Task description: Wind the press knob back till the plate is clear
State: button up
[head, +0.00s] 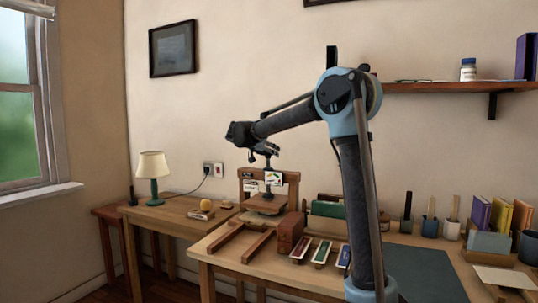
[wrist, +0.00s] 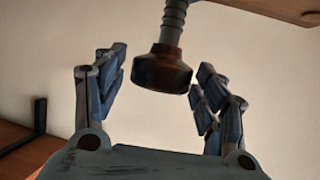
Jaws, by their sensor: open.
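The press (head: 291,190) is a wooden frame on the bench, with a screw down its middle and a flat wooden plate low between its posts. In the wrist view the press knob (wrist: 160,72) is a dark brown round cap on the end of a grey threaded screw (wrist: 174,20). My gripper (wrist: 161,62) is open, with its blue fingers on either side of the knob and visible gaps on both sides. In the head view my gripper (head: 264,153) is just above the press, pointing down. The gap between plate and base is too small to judge.
A lamp (head: 153,175) stands on the left table. A shelf (head: 440,88) runs along the wall at right.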

jog(key=shift+w+d+f, duration=0.1)
jog(key=shift+w, duration=0.05)
jog(key=c, duration=1)
jog(key=n+t+y, duration=0.1)
jog(key=n+y, duration=0.4)
jog(key=y, duration=0.1)
jog(key=shift+d+n+t, duration=0.1)
jog(key=shift+n+t, duration=0.3)
jog(key=shift+n+y, duration=0.8)
jog(key=shift+y, duration=0.3)
jog(key=shift+n+g+y, duration=0.5)
jog(key=shift+n+y, duration=0.5)
jog(key=shift+y, duration=0.3)
jog(key=shift+n+g+y, duration=0.9)
jog(key=shift+n+y, duration=0.8)
jog(key=shift+n, duration=0.1)
